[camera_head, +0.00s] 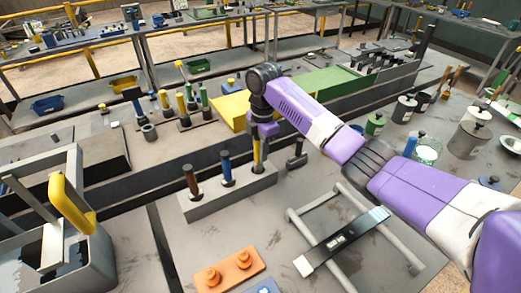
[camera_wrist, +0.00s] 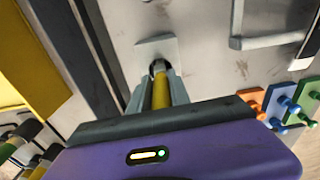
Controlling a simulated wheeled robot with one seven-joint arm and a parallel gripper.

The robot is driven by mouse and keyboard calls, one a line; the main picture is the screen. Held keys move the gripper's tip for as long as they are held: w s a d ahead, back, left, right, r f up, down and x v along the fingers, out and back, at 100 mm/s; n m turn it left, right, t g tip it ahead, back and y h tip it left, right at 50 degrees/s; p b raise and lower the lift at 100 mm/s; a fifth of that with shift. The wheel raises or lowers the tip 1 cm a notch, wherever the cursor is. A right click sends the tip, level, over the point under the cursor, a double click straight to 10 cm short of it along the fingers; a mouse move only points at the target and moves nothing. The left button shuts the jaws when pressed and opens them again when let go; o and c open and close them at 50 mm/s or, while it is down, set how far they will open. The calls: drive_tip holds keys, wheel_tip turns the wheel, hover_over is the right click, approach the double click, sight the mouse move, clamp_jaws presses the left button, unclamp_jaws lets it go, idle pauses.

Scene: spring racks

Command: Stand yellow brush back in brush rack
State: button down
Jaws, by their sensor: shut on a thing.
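The brush rack (camera_head: 228,203) is a long grey block on the near bench in the head view. A brown-handled brush (camera_head: 190,180) and a blue-handled brush (camera_head: 226,167) stand upright in it. My gripper (camera_head: 259,150) is over the rack's right end, shut on the yellow brush (camera_head: 257,158). The wrist view shows the yellow handle (camera_wrist: 160,92) between my fingers (camera_wrist: 158,95), with its lower end over the grey rack end (camera_wrist: 150,48). The brush looks about upright at the right-hand place. I cannot tell whether it is fully seated.
A dark-headed tool (camera_head: 296,154) stands just right of the rack. A grey tube frame (camera_head: 355,225) with a dark-and-silver bar (camera_head: 340,241) lies in front right. An orange block (camera_head: 230,271) with pegs is in front. Several pots stand at right.

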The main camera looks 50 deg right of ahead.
drive_tip(key=shift+f+b, duration=0.65)
drive_tip(key=shift+f, duration=0.65)
drive_tip(key=c, duration=1.1)
unclamp_jaws()
drive_tip(key=o, duration=0.5)
drive_tip(key=shift+c, duration=0.2)
drive_tip(key=shift+r, duration=0.1)
drive_tip(key=shift+r+p, duration=2.75)
drive_tip(key=shift+r, duration=0.65)
